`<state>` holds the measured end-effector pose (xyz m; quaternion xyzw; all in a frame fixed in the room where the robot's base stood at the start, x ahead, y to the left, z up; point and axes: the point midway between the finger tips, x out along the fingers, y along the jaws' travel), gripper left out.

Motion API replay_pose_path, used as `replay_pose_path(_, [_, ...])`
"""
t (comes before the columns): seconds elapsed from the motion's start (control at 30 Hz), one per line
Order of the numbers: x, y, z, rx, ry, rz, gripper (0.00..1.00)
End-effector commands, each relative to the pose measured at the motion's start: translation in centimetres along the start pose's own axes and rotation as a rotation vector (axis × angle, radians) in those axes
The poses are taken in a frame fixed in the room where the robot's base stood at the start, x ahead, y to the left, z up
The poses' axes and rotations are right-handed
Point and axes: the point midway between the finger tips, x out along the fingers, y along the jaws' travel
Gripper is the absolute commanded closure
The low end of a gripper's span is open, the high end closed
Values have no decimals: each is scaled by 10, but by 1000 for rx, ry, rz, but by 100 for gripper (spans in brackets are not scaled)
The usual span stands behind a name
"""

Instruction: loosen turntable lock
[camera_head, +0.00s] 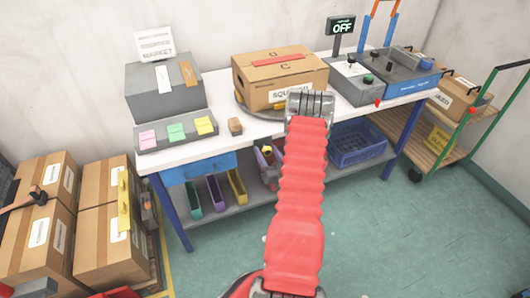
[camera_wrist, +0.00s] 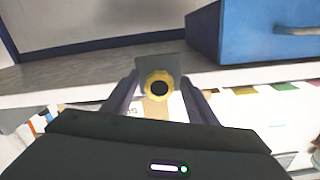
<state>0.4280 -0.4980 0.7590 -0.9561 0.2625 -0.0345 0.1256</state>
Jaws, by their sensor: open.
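A yellow round knob (camera_wrist: 159,86) with a dark centre sits on a small grey plate (camera_wrist: 160,64) in the middle of the wrist view. My gripper (camera_wrist: 160,78) is open, with one dark finger on each side of the knob. I cannot tell whether the fingers touch it. In the head view, a small yellow part (camera_head: 267,149) shows below the table's front edge, beside my red arm. The turntable (camera_head: 244,109) shows as a grey rim under a cardboard box (camera_head: 266,82) on the tabletop. My arm hides part of the area in front of it.
The white worktable (camera_head: 218,121) carries a grey case (camera_head: 165,85), sticky notes and a small block (camera_head: 235,126). A blue drawer (camera_wrist: 265,30) is close to my gripper. A blue crate (camera_head: 358,147) and coloured bins stand below. An OFF sign (camera_head: 341,27) is behind.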

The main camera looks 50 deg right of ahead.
Motion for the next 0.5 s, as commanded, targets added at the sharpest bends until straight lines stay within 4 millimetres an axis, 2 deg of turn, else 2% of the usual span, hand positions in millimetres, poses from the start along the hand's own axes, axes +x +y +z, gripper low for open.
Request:
replay_pose_path(0.17, [12, 0, 0, 0, 0, 0, 48])
replay_pose_path(0.43, [13, 0, 0, 0, 0, 0, 48])
replay_pose_path(0.5, [13, 0, 0, 0, 0, 0, 51])
